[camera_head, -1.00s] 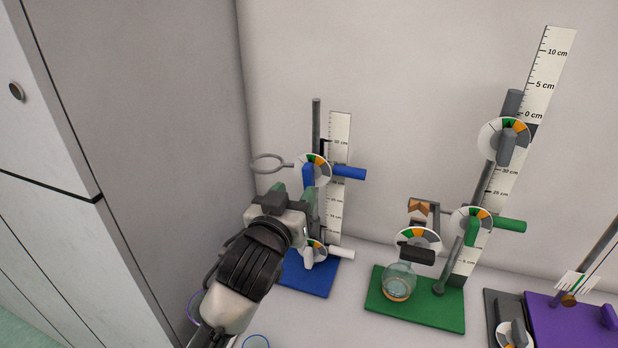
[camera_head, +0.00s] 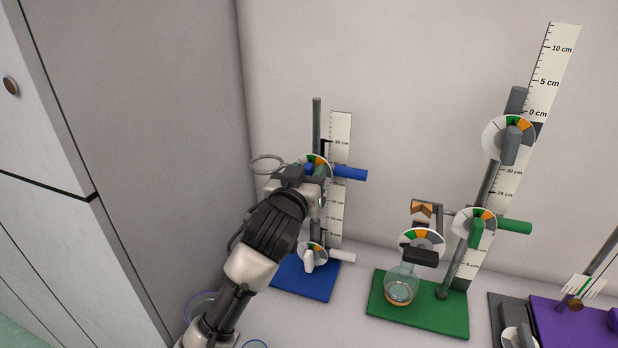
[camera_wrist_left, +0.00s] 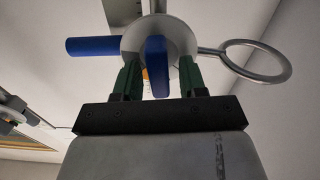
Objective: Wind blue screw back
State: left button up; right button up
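The blue screw (camera_wrist_left: 156,66) is a flat blue knob in front of a round dial (camera_head: 318,160) on the left stand. In the left wrist view it stands upright between the two green fingers of my left gripper (camera_wrist_left: 157,76). The fingers are apart, with a gap on each side of the knob. In the head view my left gripper (camera_head: 318,172) is at the dial and hides most of the knob. A blue horizontal rod (camera_head: 350,173) and a metal ring (camera_head: 267,163) extend from this clamp. My right gripper is not in view.
The left stand has a blue base (camera_head: 306,278) and a lower white knob (camera_head: 309,260). To the right is a green base (camera_head: 420,312) with a flask (camera_head: 400,286) and more dials, then a purple base (camera_head: 565,325). A grey cabinet wall (camera_head: 170,130) is close on the left.

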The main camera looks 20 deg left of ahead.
pick_arm(q)
grip_shut()
jog(key=n, duration=0.4)
jog(key=shift+a+f, duration=0.1)
jog(key=shift+a, duration=0.1)
jog(key=n+p, duration=0.1)
jog(key=n, duration=0.2)
jog(key=shift+a+n, duration=0.1)
jog(key=shift+n, duration=0.2)
jog(key=shift+f, duration=0.1)
jog(key=shift+n+p, duration=0.3)
